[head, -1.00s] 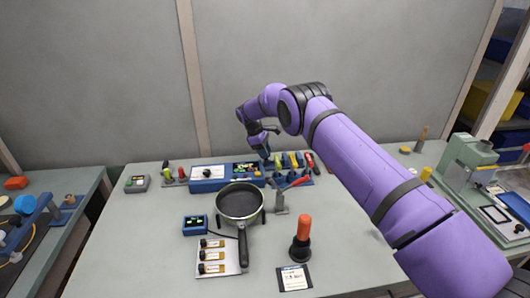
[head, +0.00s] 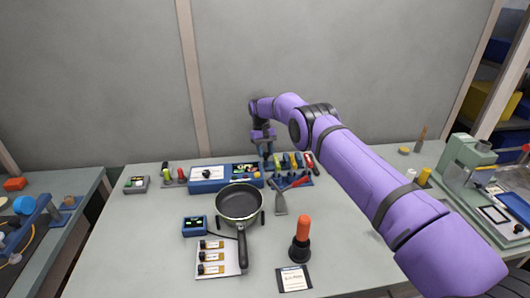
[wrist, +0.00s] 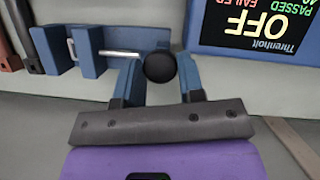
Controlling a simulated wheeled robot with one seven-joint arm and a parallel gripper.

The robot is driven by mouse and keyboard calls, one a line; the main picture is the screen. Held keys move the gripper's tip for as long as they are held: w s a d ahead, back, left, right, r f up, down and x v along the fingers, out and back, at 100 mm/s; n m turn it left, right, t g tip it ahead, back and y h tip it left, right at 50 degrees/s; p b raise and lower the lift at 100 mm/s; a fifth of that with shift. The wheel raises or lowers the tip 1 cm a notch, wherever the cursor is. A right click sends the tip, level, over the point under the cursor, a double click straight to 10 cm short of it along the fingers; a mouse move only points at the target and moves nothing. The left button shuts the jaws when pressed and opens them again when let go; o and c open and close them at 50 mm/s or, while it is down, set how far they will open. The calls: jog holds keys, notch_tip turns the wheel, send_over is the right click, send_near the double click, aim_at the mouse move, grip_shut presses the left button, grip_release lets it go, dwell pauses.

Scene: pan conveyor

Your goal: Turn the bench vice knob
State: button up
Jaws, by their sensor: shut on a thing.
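The bench vice (wrist: 88,50) shows in the wrist view as blue blocks with a metal rod running right to a round black knob (wrist: 160,67). My gripper (wrist: 159,76) has its two blue fingers on either side of the knob and is shut on it. In the head view my gripper (head: 267,150) points down at the back of the table, just right of the blue display box. There the vice and knob are too small and too covered to make out clearly.
The blue box with a screen reading OFF (wrist: 258,25) stands close to the right of the knob in the wrist view. In the head view, a tool rack (head: 292,180), a pan (head: 239,202) and an orange-handled tool (head: 303,228) stand on the table.

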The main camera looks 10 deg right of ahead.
jog(key=m+y, duration=0.1)
jog(key=m, duration=0.2)
jog(key=shift+d+m, duration=0.15)
jog(key=shift+m, duration=0.25)
jog(key=m+y, duration=0.1)
jog(key=m, duration=0.2)
jog(key=shift+m+y, duration=0.3)
jog(key=shift+y, duration=0.1)
jog(key=m+t+y, duration=0.1)
jog(key=m, duration=0.2)
jog(key=m+t, duration=0.1)
jog(key=m, duration=0.2)
jog(key=shift+s+d+y, duration=0.1)
jog(key=shift+d+y, duration=0.1)
jog(key=shift+y, duration=0.2)
jog(key=shift+m, duration=0.3)
jog(key=o, duration=0.9)
jog(key=v, duration=1)
jog(key=shift+d+r, duration=0.2)
jog(key=shift+r, duration=0.15)
